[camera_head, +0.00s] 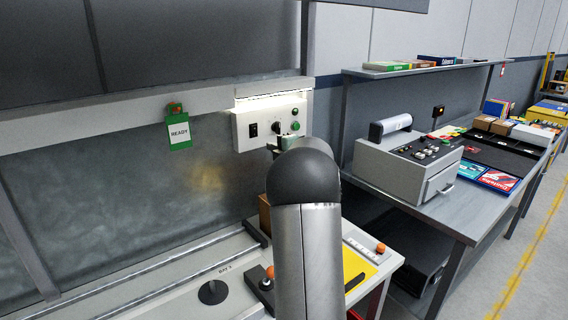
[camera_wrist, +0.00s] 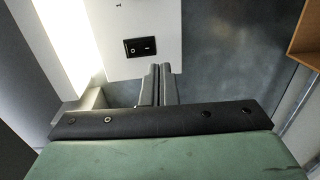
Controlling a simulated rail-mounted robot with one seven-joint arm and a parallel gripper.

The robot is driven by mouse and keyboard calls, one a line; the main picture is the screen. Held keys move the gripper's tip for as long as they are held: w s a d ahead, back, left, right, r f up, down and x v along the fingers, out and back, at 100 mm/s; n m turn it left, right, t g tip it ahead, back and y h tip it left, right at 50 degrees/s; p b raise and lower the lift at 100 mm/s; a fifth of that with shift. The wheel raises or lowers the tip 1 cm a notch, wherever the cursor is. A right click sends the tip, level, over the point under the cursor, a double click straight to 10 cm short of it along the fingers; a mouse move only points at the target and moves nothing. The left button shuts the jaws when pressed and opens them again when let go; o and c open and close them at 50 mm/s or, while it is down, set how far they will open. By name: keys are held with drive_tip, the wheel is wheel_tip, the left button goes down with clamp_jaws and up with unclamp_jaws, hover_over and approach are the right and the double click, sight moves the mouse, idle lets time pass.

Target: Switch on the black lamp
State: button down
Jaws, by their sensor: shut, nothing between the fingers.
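A white control panel (camera_head: 273,115) is on the wall, with a black rocker switch (camera_head: 253,129) at its left. The rocker also shows in the wrist view (camera_wrist: 140,46); which side is pressed I cannot tell. My gripper (camera_wrist: 157,72) is shut and empty, its fingertips just below and right of the rocker in that view; contact cannot be made out. In the head view my arm hides most of the gripper. A bright light strip (camera_head: 272,100) glows along the panel's top, also in the wrist view (camera_wrist: 70,35). I cannot clearly identify a black lamp.
The panel also has a dark knob (camera_head: 277,127) and green buttons (camera_head: 295,126). A green READY tag (camera_head: 179,131) hangs left of it. A bench (camera_head: 415,211) with a grey control box (camera_head: 398,172) stands right. A low table below holds orange-knobbed parts (camera_head: 380,248).

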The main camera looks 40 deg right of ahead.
drive_tip(key=s+b, duration=0.1)
drive_tip(key=s, duration=0.5)
drive_tip(key=shift+a+f, duration=0.2)
drive_tip(key=shift+f, duration=0.15)
drive_tip(key=s+a+f+m+g+h, duration=0.25)
drive_tip(key=a+m, duration=0.35)
drive_tip(key=a, duration=0.3)
drive_tip(key=s+a+f+m+g+h, duration=0.1)
drive_tip(key=s+a+f+m+g, duration=0.25)
drive_tip(key=a+m, duration=0.4)
drive_tip(key=s+a+f+m+g+y, duration=0.1)
drive_tip(key=s+a+f+g, duration=0.2)
drive_tip(key=s+a, duration=0.5)
drive_tip(key=s+a+f+m+g+y, duration=0.1)
drive_tip(key=s+a+f+g, duration=0.3)
drive_tip(key=s+a, duration=0.4)
drive_tip(key=s+a+f+m+g+y, duration=0.1)
drive_tip(key=s+a+f+g+y, duration=0.2)
drive_tip(key=s+a, duration=0.5)
drive_tip(key=shift+s+a+f+g, duration=0.35)
drive_tip(key=shift+s+f, duration=0.4)
drive_tip(key=shift+s, duration=0.3)
